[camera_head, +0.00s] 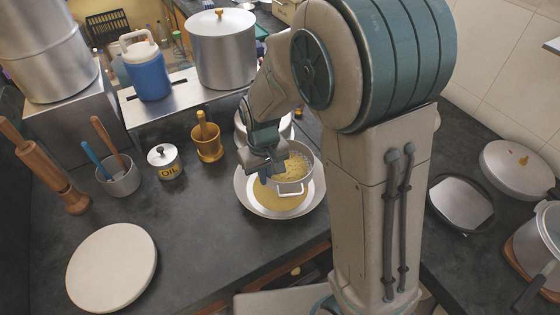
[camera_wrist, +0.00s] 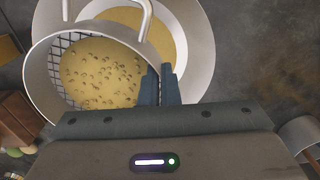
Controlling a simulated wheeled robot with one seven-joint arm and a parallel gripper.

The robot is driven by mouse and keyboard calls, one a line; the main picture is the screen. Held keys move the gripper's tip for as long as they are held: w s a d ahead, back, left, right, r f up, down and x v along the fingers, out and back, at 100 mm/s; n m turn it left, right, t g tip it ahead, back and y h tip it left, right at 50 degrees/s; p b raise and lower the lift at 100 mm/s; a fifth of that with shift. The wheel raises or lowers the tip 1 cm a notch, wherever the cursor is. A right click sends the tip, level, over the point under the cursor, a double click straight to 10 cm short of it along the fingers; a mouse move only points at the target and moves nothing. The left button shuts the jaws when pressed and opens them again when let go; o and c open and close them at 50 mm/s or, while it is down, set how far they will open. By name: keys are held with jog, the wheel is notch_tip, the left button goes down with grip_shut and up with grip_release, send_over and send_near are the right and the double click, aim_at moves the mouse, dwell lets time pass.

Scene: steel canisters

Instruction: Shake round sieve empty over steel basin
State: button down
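The round sieve (camera_head: 293,169) is a metal ring with a wire mesh bottom and a loop handle. In the wrist view the sieve (camera_wrist: 42,75) holds a yellow, grainy mass with darker bits, and part of its mesh shows bare at the left. The steel basin (camera_head: 247,193) stands on the dark counter under the sieve, with yellow material inside; it also shows in the wrist view (camera_wrist: 203,50).
A brass mortar (camera_head: 208,143), an oil pot (camera_head: 165,162) and a utensil cup (camera_head: 120,182) stand left of the basin. A round pale board (camera_head: 112,268) lies at front left. A steel pot (camera_head: 222,50) and a blue jug (camera_head: 147,72) stand on a raised shelf behind.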

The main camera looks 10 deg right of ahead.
jog(key=shift+w+d, duration=0.1)
jog(key=shift+d, duration=0.4)
jog(key=a, duration=0.5)
jog(key=d, duration=0.5)
jog(key=shift+s+a, duration=0.2)
jog(key=shift+a, duration=1.05)
jog(key=shift+s+a, duration=0.2)
jog(key=shift+a, duration=1)
